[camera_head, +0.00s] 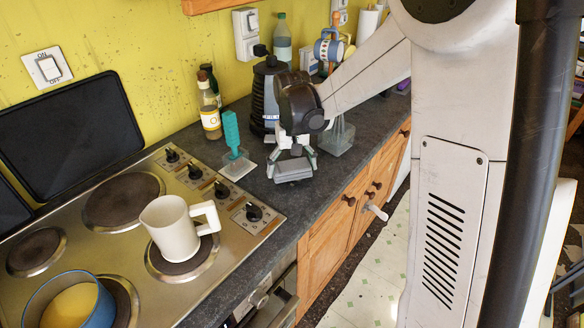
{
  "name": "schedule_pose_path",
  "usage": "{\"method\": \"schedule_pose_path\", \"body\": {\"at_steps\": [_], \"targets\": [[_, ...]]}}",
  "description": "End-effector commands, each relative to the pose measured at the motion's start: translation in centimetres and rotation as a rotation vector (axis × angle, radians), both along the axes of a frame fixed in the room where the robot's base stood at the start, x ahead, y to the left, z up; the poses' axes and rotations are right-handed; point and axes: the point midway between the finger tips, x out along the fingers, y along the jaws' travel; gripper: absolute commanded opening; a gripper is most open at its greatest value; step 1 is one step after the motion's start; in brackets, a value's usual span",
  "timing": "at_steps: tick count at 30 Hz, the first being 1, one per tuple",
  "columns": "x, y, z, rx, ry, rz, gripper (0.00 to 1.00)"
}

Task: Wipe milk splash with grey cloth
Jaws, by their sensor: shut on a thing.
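My gripper (293,158) is over the dark countertop to the right of the stove, pointing down. It is shut on a flat grey piece that looks like the grey cloth (294,171), held low at the counter. I cannot tell whether the cloth touches the counter. No milk splash shows clearly. A small pale patch lies by the base of a teal upright object, left of the gripper, and I cannot tell what it is. The counter under the cloth is hidden.
The teal object (232,134) stands left of my gripper, with a sauce bottle (209,115) behind. A dark appliance (264,90) and a clear container (340,137) are close by. A cream mug (172,232) and blue pot (98,307) sit on the stove (215,265). Counter (300,204) in front is clear.

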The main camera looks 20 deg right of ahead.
Motion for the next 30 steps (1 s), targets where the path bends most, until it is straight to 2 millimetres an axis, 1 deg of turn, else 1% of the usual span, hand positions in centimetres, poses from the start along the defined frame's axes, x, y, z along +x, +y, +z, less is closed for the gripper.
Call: {"method": "schedule_pose_path", "body": {"at_steps": [5,19,30], "targets": [[0.4,0.3,0.0,0.0,0.0,0.001,0.66],[3.5,2.4,-0.1,0.0,0.0,0.001,0.66],[3.7,2.5,0.0,0.0,0.0,0.0,0.66]]}}
